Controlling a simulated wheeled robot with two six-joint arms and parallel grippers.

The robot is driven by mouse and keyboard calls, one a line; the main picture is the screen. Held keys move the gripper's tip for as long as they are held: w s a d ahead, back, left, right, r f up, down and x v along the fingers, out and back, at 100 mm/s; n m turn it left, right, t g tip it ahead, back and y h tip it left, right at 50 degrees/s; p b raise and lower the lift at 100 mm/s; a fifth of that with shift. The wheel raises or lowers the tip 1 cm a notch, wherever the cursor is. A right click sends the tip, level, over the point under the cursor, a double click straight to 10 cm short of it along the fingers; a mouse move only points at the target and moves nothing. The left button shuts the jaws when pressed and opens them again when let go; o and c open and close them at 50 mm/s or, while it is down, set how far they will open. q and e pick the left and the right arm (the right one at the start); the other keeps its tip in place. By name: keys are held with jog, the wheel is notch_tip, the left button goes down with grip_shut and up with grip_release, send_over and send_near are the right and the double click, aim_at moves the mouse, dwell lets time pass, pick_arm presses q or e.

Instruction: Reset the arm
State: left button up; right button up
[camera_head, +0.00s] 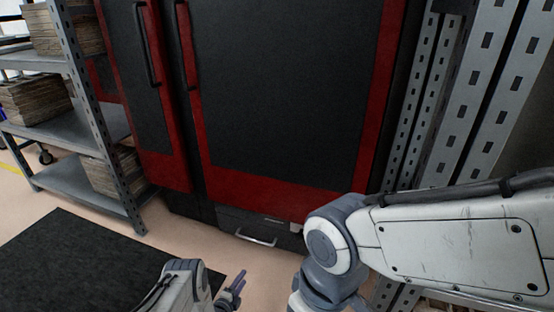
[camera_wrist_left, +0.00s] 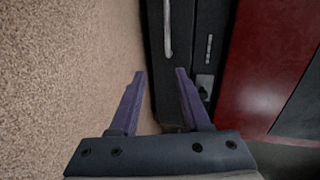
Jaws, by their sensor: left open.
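My left gripper (camera_head: 236,287) is low at the bottom middle of the head view, in front of the dark cabinet. In the left wrist view its two purple fingers (camera_wrist_left: 160,85) stand apart with nothing between them. My right arm (camera_head: 450,240) reaches in from the right side of the head view. Its wrist bends down at the bottom edge, and its gripper is out of the picture.
A large black and red cabinet (camera_head: 290,85) fills the middle, with a low drawer handle (camera_head: 256,238). A grey shelf rack (camera_head: 75,190) with stacked boards (camera_head: 35,100) stands left. Perforated metal uprights (camera_head: 490,85) stand right. A black mat (camera_head: 70,265) lies on the floor.

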pick_arm(q)
jog(key=w+d+r+n+g, duration=0.1)
jog(key=w+d+r+g, duration=0.1)
jog(key=w+d+r, duration=0.35)
jog(key=d+r+n+g+y+p, duration=0.1)
jog(key=d+r+n+g, duration=0.15)
jog(key=r, duration=0.75)
jog(key=d+r+n+g+y+p, duration=0.1)
jog(key=d+r+n+p, duration=0.15)
jog(key=r, duration=0.65)
jog(key=s+d+r+n+g+y+p, duration=0.1)
jog(key=s+d+r+n+g, duration=0.15)
jog(key=s+r, duration=0.8)
jog(key=s+d+r+n+g, duration=0.2)
jog(key=s+r+n, duration=0.1)
jog(key=s+r, duration=0.75)
jog(key=s+a+r+n+g+y+p, duration=0.1)
jog(key=s+a+r+g, duration=0.15)
jog(key=s, duration=0.75)
jog(key=s+a+r+n+g, duration=0.1)
jog(key=s+a+r+n, duration=0.2)
jog(key=s, duration=0.8)
notch_tip(320, 180, up, 38)
jog(key=m+p, duration=0.1)
jog(key=p, duration=3.7)
jog(key=shift+w+a+r, duration=0.15)
jog(key=shift+a+r, duration=0.1)
jog(key=shift+a, duration=0.15)
jog(key=shift+g, duration=0.25)
